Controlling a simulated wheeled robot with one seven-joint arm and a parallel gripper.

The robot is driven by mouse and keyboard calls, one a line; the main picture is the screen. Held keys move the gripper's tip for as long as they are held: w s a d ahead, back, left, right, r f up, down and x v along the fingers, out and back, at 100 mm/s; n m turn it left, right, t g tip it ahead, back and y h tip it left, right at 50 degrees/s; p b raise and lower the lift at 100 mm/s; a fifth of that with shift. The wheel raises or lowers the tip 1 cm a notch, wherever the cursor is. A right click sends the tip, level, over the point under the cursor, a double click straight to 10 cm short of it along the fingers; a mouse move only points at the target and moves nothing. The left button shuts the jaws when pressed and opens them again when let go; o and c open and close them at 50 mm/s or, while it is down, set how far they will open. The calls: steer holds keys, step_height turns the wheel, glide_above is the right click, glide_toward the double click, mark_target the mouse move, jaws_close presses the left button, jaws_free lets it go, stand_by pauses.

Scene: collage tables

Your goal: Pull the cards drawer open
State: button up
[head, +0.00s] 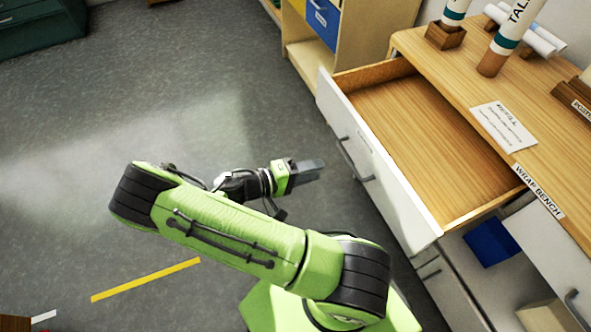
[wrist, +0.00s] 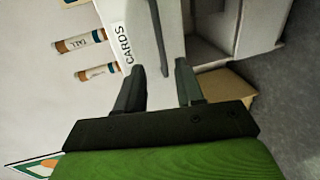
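A drawer (head: 425,130) with a bare wooden inside and a white front stands pulled out from the wrap bench, and it is empty. Its dark bar handle (head: 346,158) is on the outer face of the front. In the wrist view a CARDS label (wrist: 121,42) sits on a white front beside a dark handle (wrist: 157,30). My gripper (head: 320,166) is just left of the drawer front in the head view. In the wrist view my gripper (wrist: 161,68) has its two fingers apart with nothing held. The handle's end lies between the finger lines; the exact gap is unclear.
The wrap bench (head: 455,70) carries white tubes in wooden holders and a REFILL paper (head: 503,127). A shelf unit (head: 350,45) with a blue bin (head: 323,20) stands behind the drawer. A blue box (head: 490,242) lies below the bench top. Grey floor at the left is mostly clear.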

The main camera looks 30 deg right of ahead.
steer(key=v, duration=0.5)
steer(key=shift+a+p, duration=0.25)
steer(key=shift+p, duration=0.05)
steer(key=s+a+r+t+y+p, duration=0.2)
steer(key=s+r+y, duration=0.2)
steer(key=r, duration=0.6)
steer(key=s+a+r+n+t+y+p, duration=0.1)
steer(key=s+a+r+t+y+p, duration=0.1)
steer(key=r+y, duration=0.4)
steer(key=s+a+r+t+y+p, duration=0.2)
steer(key=s+r+t+y+p, duration=0.2)
steer(key=r, duration=1.1)
steer(key=shift+s+n+y, duration=0.4)
steer(key=shift+s+y, duration=0.3)
steer(key=shift+s, duration=0.3)
